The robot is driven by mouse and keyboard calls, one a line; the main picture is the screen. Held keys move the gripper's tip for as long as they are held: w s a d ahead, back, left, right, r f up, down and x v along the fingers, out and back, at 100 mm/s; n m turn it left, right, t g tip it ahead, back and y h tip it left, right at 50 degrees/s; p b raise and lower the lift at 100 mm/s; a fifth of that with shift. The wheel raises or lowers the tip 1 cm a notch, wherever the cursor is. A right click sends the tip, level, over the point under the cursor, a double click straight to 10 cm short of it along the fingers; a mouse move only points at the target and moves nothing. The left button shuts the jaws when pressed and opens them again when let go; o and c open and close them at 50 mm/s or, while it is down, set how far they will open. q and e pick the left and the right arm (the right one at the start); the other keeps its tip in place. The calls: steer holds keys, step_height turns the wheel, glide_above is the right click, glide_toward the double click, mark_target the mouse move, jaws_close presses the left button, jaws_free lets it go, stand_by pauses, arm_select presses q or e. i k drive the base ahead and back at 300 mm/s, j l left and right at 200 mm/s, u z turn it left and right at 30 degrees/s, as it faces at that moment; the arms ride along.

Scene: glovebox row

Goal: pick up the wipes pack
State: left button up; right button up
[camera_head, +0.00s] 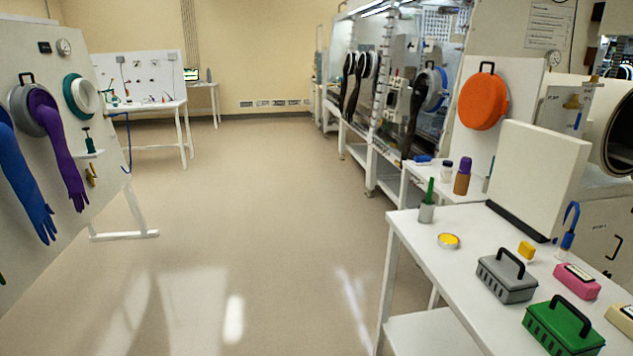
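A small pink pack (577,281) with a pale, dark-edged label on top lies on the white table at the right and looks like a wipes pack. A cream pack (622,318) of similar shape, also with a label, is cut off by the right edge of the view; I cannot tell for certain which is the wipes pack. Neither of my grippers is in view, and nothing touches either pack.
The white table (415,237) also holds a grey handled box (507,278), a green handled box (563,328), a yellow-topped round tin (448,241), a yellow block (526,251) and an upright white panel (537,178). Gloveboxes line the right. Open floor (240,220) fills the middle.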

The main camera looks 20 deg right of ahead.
mark_target(584, 285)
steer(key=i+z, duration=0.4)
steer(key=i+j+z, duration=0.15)
steer(key=i+z, duration=0.3)
steer(key=i+j+z, duration=0.25)
steer(key=z, duration=0.15)
steer(key=i+j+z, duration=0.3)
steer(key=z, duration=0.15)
steer(key=i+j+z, duration=0.3)
steer(key=j, duration=0.25)
steer(key=j+z, duration=0.35)
steer(key=j, duration=0.15)
steer(key=j+z, duration=0.3)
steer(key=j, duration=0.3)
